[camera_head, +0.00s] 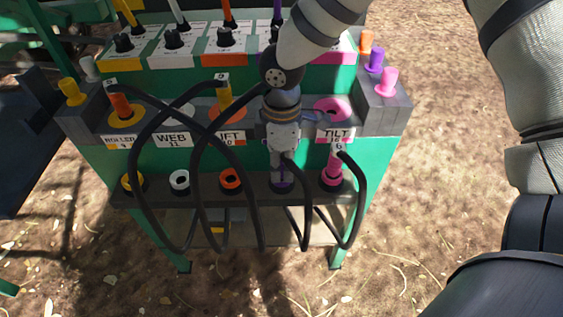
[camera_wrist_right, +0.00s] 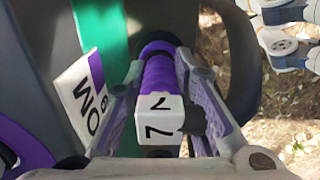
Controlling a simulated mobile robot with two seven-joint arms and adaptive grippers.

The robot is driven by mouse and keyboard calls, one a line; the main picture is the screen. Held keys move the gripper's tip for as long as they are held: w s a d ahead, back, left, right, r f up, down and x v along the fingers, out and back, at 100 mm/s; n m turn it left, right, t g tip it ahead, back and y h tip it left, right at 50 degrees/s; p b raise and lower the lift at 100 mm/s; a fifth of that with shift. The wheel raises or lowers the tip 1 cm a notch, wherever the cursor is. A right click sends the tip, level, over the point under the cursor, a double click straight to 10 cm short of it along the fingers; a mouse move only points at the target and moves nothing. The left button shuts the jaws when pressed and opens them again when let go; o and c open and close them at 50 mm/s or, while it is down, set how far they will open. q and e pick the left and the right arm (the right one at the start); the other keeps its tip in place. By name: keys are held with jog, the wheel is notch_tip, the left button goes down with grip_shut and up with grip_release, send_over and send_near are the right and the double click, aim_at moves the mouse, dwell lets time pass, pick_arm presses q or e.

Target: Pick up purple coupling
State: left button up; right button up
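The purple coupling (camera_wrist_right: 158,75) sits in the lower row of sockets and bears a white tag marked 7. In the head view only a bit of purple (camera_head: 282,186) shows at the fingertips; the gripper hides the rest. My right gripper (camera_head: 283,172) points down onto it from above. In the right wrist view its two fingers (camera_wrist_right: 158,88) lie against both sides of the coupling, with no clear gap at the tips. The coupling is still at its socket. My left gripper is not in view.
A pink coupling (camera_head: 332,176) stands close to the right of the gripper. Black hoses (camera_head: 200,150) loop in front of the green stand. The orange (camera_head: 231,180), white (camera_head: 180,181) and yellow (camera_head: 132,182) lower sockets lie to the left. Open ground lies right of the stand.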

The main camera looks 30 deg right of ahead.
grip_shut()
jog(key=shift+r, duration=0.3)
notch_tip(320, 180, up, 3)
jog(key=shift+r, duration=0.15)
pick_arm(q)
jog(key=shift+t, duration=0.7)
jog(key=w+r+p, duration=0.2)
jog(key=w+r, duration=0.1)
pick_arm(e)
jog(key=s+a+r, duration=0.8)
jog(key=a+r, duration=0.1)
jog(key=a, duration=0.2)
jog(key=shift+s, duration=0.3)
